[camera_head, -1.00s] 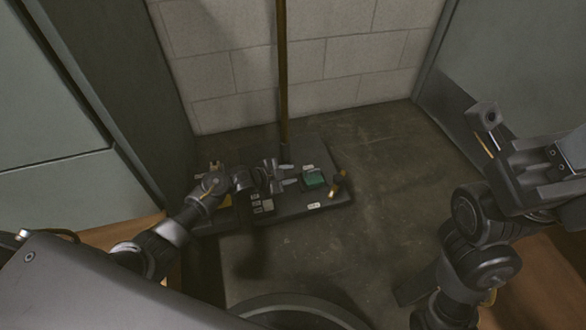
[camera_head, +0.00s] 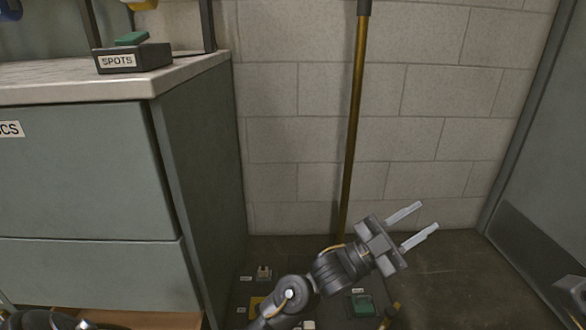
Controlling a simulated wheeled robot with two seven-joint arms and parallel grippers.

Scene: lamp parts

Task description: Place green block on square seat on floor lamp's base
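A green block (camera_head: 362,304) sits on the dark floor lamp base (camera_head: 340,280), low in the picture, beside a small white label. I cannot make out the shape of the seat under it. The brass lamp pole (camera_head: 354,130) rises from the base against the wall. My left gripper (camera_head: 418,222) is open and empty, raised above the base and right of the pole, apart from the block. Its arm hides part of the base. A grey part of my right gripper (camera_head: 574,289) shows at the right edge; its fingers are cut off.
A dark box labelled SPOTS (camera_head: 134,59) with a green piece (camera_head: 132,38) on top stands on the cabinet counter (camera_head: 60,82) at left. An orange piece (camera_head: 264,272) and a brass peg (camera_head: 393,311) are on the base. The floor right of the base is clear.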

